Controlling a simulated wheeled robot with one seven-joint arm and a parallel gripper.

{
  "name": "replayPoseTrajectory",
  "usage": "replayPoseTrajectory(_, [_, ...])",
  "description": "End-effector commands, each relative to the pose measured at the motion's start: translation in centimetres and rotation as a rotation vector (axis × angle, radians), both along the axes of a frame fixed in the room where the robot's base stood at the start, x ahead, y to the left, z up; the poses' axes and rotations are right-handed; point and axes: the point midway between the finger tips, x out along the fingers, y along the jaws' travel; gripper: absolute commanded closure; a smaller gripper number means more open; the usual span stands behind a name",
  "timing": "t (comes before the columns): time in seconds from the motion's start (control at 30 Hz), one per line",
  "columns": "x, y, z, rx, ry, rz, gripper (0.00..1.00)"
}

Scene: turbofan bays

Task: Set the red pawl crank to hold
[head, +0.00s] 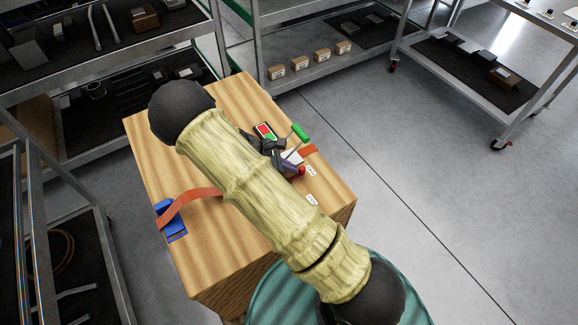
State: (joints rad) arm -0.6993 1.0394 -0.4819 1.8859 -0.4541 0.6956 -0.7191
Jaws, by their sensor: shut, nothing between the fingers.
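The red pawl crank's red knob (301,170) shows at the right of a small mechanism on the wooden block; the rest of the crank is mostly hidden. A green-ended handle (300,132) sticks up behind it. My gripper (279,150) seems to be the dark parts showing past my arm, close beside the mechanism. It is shut with nothing held. Its fingertips are hard to tell from the mechanism, and I cannot tell whether it touches the crank. A red and green plate (265,131) lies behind. The crank's setting cannot be read.
The wooden block (160,150) carries an orange strap (190,200) with a blue fitting (172,222) at left. Shelf racks (310,68) stand behind and at left. The floor (430,210) at right is clear. My arm covers the block's middle.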

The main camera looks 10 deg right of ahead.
Motion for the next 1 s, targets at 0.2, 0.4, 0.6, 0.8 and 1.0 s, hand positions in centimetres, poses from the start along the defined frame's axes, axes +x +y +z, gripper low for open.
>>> replayPoseTrajectory(0.2, [0.0,0.0,0.03,0.0,0.0,-0.006,1.0])
replayPoseTrajectory(0.4, [-0.01,-0.09,0.08,0.0,0.001,-0.039,1.0])
replayPoseTrajectory(0.6, [-0.04,-0.1,0.06,0.0,0.001,-0.062,1.0])
replayPoseTrajectory(0.8, [-0.09,-0.16,0.04,0.001,0.001,-0.088,1.0])
replayPoseTrajectory(1.0, [-0.1,-0.21,0.04,0.0,0.001,-0.118,1.0])
